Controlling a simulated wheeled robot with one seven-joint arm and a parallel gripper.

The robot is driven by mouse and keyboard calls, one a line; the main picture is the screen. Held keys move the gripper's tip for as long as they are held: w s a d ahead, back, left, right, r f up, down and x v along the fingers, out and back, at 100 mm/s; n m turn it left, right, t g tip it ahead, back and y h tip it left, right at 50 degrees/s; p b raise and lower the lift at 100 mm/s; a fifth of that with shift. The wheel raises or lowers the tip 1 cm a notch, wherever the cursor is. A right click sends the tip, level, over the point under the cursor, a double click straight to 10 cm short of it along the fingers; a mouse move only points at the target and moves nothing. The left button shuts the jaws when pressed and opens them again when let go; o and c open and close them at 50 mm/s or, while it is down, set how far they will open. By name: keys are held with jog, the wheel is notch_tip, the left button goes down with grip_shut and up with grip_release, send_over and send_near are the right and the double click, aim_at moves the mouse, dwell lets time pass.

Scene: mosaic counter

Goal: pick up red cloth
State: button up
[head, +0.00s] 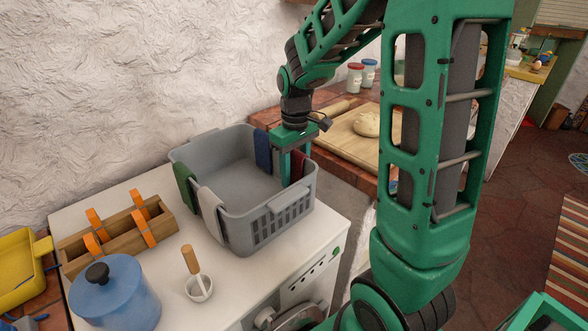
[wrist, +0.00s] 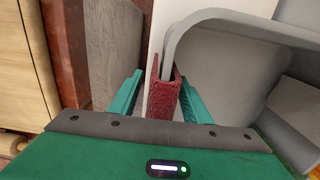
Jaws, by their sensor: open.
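The red cloth (head: 299,165) hangs folded over the right wall of the grey basket (head: 247,222), near its back right corner. In the wrist view the red cloth (wrist: 163,98) drapes over the basket rim (wrist: 215,14) and lies between my two fingers. My gripper (head: 293,180) points down at the cloth and hides part of it in the head view. In the wrist view my gripper (wrist: 165,95) is open, with one finger on each side of the cloth; I cannot tell whether either touches it.
Blue (head: 262,150), green (head: 186,186) and white (head: 211,210) cloths hang on the basket's other edges. A wooden holder (head: 118,236) and blue pot (head: 112,292) stand left. A board with dough (head: 367,124) lies right, beyond a gap.

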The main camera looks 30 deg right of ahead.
jog(key=shift+c, duration=0.4)
grip_shut()
jog(key=shift+r, duration=0.1)
